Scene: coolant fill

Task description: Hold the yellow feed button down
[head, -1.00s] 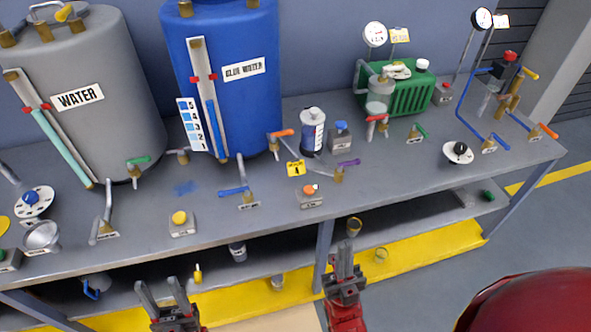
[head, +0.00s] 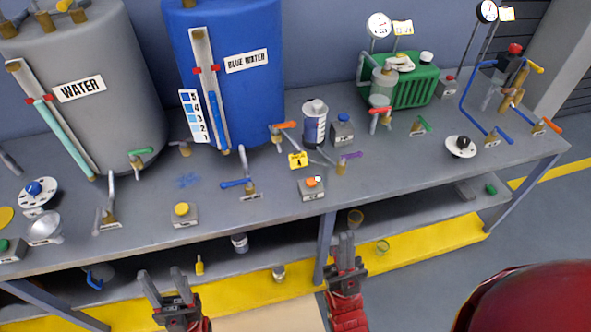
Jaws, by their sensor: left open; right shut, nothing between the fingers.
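The yellow feed button (head: 182,209) sits on a small grey box on the bench top, in front of the blue water tank. Nothing touches it. My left gripper (head: 168,287) is open and empty, in front of the bench and below the button in the picture. My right gripper (head: 345,246) is shut and empty, in front of the bench, further right. An orange button (head: 312,182) on a similar box stands to the right of the yellow one.
The grey water tank (head: 75,125) and blue water tank (head: 232,100) stand at the back. Valves with a blue handle (head: 238,184) and a purple handle (head: 349,155) stand near the buttons. A lower shelf under the bench (head: 130,232) holds small containers.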

